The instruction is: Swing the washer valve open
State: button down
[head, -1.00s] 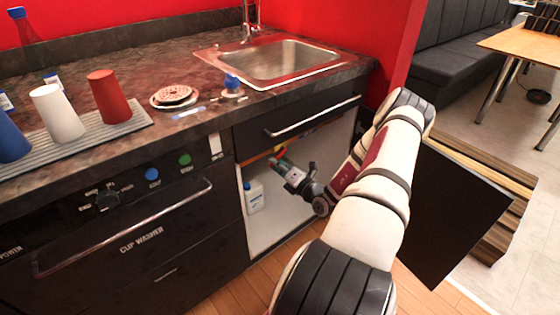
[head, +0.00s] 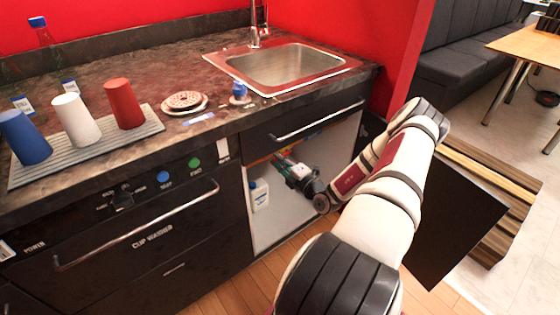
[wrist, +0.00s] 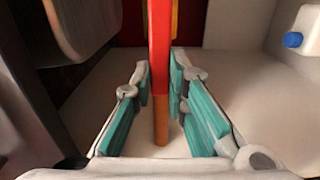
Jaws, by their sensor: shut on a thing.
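The washer valve appears in the wrist view as a red-orange upright bar (wrist: 160,50). It stands between my two teal-padded fingers. My gripper (wrist: 160,82) is shut on this bar. In the head view, my gripper (head: 283,162) reaches into the open cabinet under the sink. There the valve is mostly hidden by the cabinet's upper edge and my gripper; only a little orange shows nearby. A yellow part (wrist: 175,18) shows just behind the bar in the wrist view.
A white bottle with a blue cap (head: 260,197) stands inside the cabinet at left; it also shows in the wrist view (wrist: 297,35). The black cabinet door (head: 455,215) hangs open at right. The drawer handle (head: 318,120) is above my arm.

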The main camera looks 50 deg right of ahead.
dwell(0.3)
jog(key=c, duration=1.6)
grip_release()
jog(key=shift+o, duration=0.2)
jog(key=v, duration=1.2)
jog(key=shift+s, duration=0.1)
